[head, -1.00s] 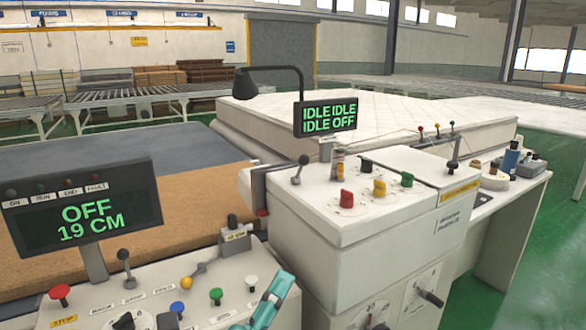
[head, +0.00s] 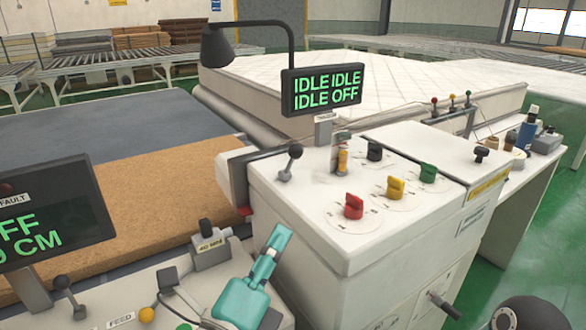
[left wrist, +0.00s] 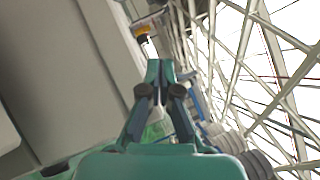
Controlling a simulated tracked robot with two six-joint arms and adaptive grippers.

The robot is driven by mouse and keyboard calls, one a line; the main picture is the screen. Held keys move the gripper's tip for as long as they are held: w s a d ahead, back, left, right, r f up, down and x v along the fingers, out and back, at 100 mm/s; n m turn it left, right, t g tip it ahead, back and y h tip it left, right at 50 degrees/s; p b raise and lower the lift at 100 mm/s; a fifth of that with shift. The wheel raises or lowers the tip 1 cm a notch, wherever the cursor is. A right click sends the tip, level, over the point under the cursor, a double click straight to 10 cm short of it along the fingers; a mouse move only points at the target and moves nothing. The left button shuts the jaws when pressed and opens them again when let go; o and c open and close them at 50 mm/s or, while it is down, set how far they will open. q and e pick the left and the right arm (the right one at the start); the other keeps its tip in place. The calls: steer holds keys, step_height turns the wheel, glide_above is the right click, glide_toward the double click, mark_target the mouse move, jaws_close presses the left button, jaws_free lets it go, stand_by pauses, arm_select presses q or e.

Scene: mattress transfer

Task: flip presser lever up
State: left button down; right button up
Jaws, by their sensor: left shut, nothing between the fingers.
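A lever with a dark ball knob (head: 294,151) stands at the left end of the white machine's top, leaning slightly to the right; it looks like the presser lever, though I can read no label on it. My left gripper (head: 277,236) is teal, below and in front of that lever, beside the machine's left side and apart from the lever. Its fingers are shut and empty in the left wrist view (left wrist: 160,68). The lever is not clearly visible there. My right gripper is not in view.
The white machine (head: 345,250) carries red (head: 353,206), yellow (head: 395,187) and green (head: 428,173) knobs. A display (head: 321,91) and lamp (head: 217,46) rise behind the lever. A control panel with another display (head: 50,215) is at left. A quilted mattress (head: 400,72) lies behind.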

mark_target(291, 159)
arm_select(q)
steer(key=p+x, duration=0.3)
steer(key=x, duration=0.7)
steer(key=shift+w+r, duration=0.15)
steer(key=shift+w, duration=0.2)
steer(key=shift+w+a+r+p, duration=0.2)
steer(key=shift+w+a+r, duration=0.1)
steer(key=shift+w, duration=0.15)
steer(key=shift+w+a+r+p, duration=0.2)
steer(key=shift+w+a, duration=0.1)
steer(key=shift+w, duration=0.15)
steer(key=shift+w+a+r, duration=0.15)
steer(key=shift+w+a, duration=0.05)
steer(key=shift+w, duration=0.25)
